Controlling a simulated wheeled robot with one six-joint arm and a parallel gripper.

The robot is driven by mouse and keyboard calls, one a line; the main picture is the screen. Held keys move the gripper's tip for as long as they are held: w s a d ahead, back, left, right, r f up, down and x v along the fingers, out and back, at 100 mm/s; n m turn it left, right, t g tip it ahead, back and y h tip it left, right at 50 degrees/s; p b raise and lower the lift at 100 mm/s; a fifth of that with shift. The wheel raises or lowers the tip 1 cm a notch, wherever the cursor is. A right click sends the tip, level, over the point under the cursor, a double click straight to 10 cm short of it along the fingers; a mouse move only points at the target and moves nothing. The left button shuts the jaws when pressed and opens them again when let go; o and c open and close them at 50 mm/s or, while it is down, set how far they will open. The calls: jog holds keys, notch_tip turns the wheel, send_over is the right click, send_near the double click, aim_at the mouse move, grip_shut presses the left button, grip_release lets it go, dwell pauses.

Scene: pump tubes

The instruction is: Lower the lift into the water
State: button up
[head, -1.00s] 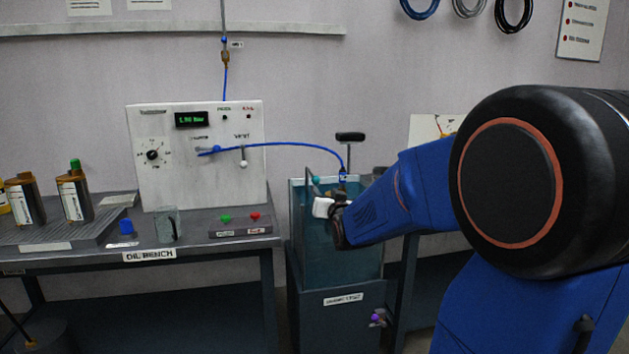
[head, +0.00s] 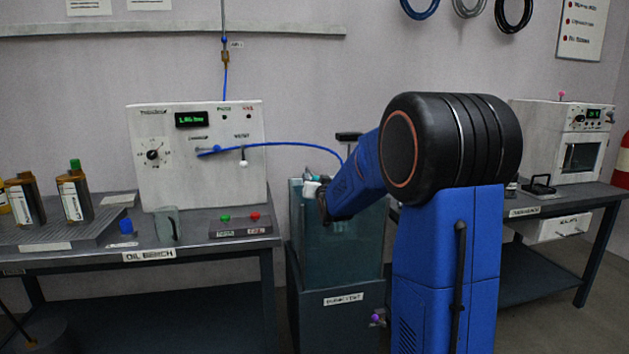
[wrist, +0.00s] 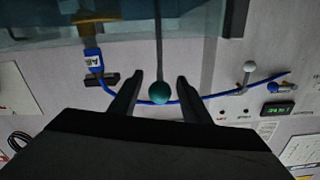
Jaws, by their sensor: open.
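The water tank (head: 340,240) stands right of the oil bench, with teal water behind its clear walls. In the wrist view a thin grey rod (wrist: 158,45) ends in a teal ball knob (wrist: 159,92). My gripper (wrist: 160,76) is open, one finger on each side of the knob and rod; I cannot tell whether either finger touches. In the head view my gripper (head: 315,190) is at the tank's upper left, partly hidden by my arm. A blue hose (wrist: 95,60) with a tag runs to a brass part (wrist: 90,17) over the tank. The lift itself is not clearly visible.
A white test panel (head: 170,185) stands on the oil bench (head: 90,262), with the blue hose (head: 285,144) arching from it to the tank. A black T-handle (head: 349,136) rises behind the tank. A second bench (head: 545,209) with a white oven-like box (head: 560,135) is at right.

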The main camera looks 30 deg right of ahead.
jog(key=shift+w+d, duration=0.1)
jog(key=shift+w, duration=0.2)
jog(key=shift+c, duration=0.3)
grip_shut()
jog(key=shift+f, duration=2.3)
jog(key=shift+o, duration=0.3)
grip_release()
jog(key=v, duration=1.7)
jog(key=shift+s, duration=0.25)
jog(key=shift+r, duration=0.1)
